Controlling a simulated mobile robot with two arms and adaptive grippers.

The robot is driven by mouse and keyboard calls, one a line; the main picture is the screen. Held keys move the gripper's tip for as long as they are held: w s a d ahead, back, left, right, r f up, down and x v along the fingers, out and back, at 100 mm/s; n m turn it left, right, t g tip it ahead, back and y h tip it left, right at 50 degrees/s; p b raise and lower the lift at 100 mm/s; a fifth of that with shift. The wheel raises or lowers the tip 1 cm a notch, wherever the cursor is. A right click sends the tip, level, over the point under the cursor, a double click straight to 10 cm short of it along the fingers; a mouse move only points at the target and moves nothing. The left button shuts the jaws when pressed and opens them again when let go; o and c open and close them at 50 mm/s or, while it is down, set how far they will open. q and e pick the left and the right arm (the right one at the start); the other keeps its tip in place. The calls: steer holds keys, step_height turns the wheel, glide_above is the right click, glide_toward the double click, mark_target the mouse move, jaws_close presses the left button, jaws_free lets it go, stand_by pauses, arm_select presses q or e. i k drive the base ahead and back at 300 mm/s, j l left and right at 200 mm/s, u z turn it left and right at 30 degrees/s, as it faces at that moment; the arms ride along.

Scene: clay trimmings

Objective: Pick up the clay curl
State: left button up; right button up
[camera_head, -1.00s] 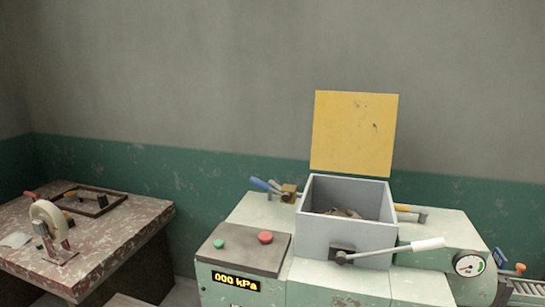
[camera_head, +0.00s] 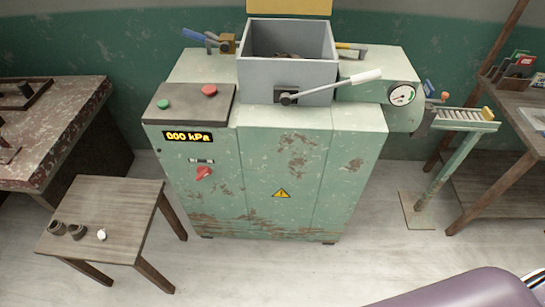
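Two small dark brown curled pieces lie near the front left edge of the small wooden table (camera_head: 115,200). The left piece (camera_head: 57,228) and the right piece (camera_head: 77,231) sit side by side; both look like clay curls, and I cannot tell which is the task's. A small round whitish object (camera_head: 101,234) lies just right of them. Some brown lumps (camera_head: 288,56) show inside the grey hopper (camera_head: 290,72), mostly hidden by its walls. Neither of my grippers is in view.
A red-brown bench (camera_head: 60,130) is at left, behind the small table. A wooden shelf unit (camera_head: 500,190) stands at right. The floor in front is largely clear.

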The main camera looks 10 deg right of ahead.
mark_target(73, 228)
steer(key=u, duration=1.4)
steer(key=i+j+z, duration=0.2)
steer(key=j+z, duration=0.25)
steer(key=k+l, duration=0.05)
